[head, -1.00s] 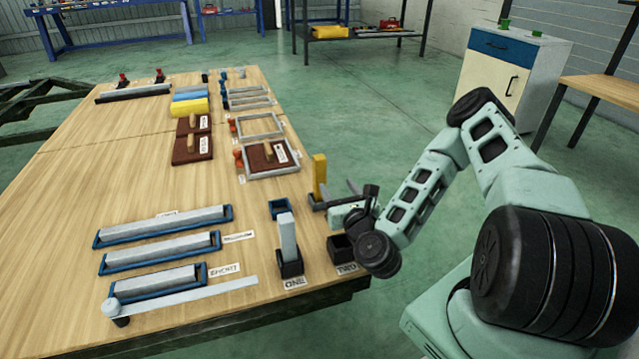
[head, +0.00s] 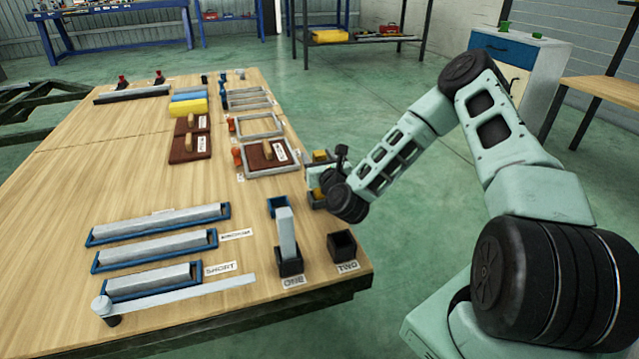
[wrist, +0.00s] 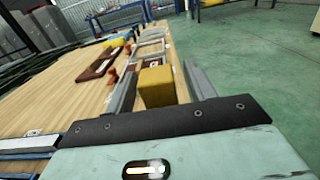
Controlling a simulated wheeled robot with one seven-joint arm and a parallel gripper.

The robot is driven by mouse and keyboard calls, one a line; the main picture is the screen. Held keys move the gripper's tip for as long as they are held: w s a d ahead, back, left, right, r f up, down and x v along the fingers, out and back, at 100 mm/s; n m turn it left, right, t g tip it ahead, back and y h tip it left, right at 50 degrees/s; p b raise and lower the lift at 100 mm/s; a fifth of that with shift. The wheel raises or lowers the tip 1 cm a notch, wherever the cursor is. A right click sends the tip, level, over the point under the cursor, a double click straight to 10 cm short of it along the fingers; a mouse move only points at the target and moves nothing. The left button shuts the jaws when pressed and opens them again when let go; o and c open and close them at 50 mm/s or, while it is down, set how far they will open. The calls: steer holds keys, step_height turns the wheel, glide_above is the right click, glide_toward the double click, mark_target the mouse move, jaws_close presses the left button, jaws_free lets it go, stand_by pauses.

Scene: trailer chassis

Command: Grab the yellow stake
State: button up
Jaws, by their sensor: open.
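The yellow stake (wrist: 156,86) stands between the two fingers of my gripper (wrist: 160,88) in the wrist view, with a gap visible on the right side. The fingers are open. My gripper is at the right edge of the wooden table, low beside the stake's holder. I cannot tell whether either finger touches the stake.
A grey stake (head: 287,232) stands in the black holder marked ONE. The black holder marked TWO (head: 342,246) is empty. A small blue holder (head: 278,206) sits close to my gripper. Framed trays (head: 268,157) lie behind it.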

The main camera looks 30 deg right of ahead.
steer(key=shift+w+d, duration=0.1)
steer(key=shift+w, duration=0.25)
jaws_close()
